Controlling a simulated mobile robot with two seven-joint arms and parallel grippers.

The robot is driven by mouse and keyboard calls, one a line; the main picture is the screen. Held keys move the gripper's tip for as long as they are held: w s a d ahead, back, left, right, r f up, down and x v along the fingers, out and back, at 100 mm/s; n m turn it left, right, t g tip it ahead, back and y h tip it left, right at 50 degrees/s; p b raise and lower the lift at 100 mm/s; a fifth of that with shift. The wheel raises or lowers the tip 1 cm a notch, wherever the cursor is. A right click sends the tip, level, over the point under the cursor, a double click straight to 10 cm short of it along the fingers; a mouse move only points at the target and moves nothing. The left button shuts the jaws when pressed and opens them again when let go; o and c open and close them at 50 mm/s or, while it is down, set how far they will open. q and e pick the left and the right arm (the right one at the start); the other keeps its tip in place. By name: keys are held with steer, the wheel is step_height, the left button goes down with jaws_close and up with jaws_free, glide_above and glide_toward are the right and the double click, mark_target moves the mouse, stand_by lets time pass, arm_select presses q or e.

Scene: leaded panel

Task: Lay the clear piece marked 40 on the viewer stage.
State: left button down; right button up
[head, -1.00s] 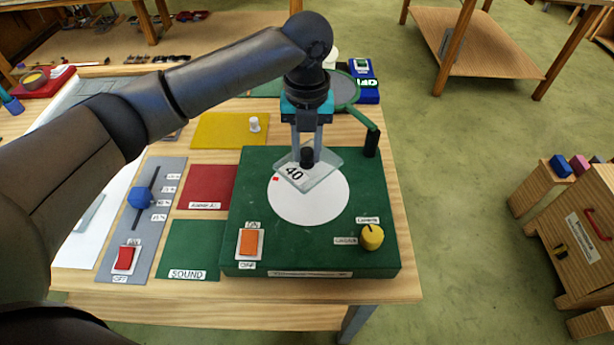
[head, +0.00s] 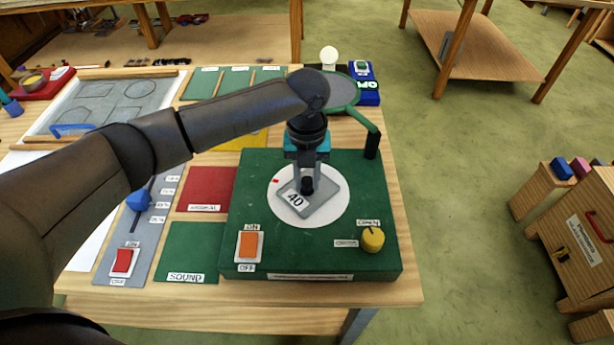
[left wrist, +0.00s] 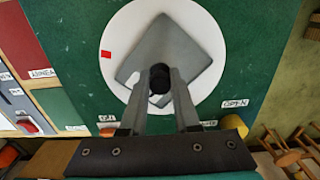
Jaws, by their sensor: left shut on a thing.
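The piece marked 40 (head: 321,200) is a thin square plate with a black knob, looking grey against the stage. It lies turned like a diamond over the white round viewer stage (head: 334,211) on the green viewer box. My left gripper (head: 306,183) is shut on the knob from above. In the left wrist view the plate (left wrist: 184,50) sits within the white disc (left wrist: 124,34), with the knob between the fingers (left wrist: 160,80). The plate is flat and very low; I cannot tell whether it touches the disc. My right gripper is not in view.
The green box carries an orange rocker switch (head: 249,245), a yellow knob (head: 373,239) and a green-rimmed lens on an arm (head: 369,125) at the back right. A red switch (head: 122,261) and a blue slider knob (head: 138,200) lie to the left, partly near my arm.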

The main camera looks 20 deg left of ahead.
mark_target(307, 179)
arm_select(q)
steer(key=c, duration=0.6)
jaws_free()
steer(key=shift+c, duration=0.2)
step_height(307, 179, up, 12)
steer(key=shift+r+p, duration=0.15)
steer(key=shift+p, duration=0.25)
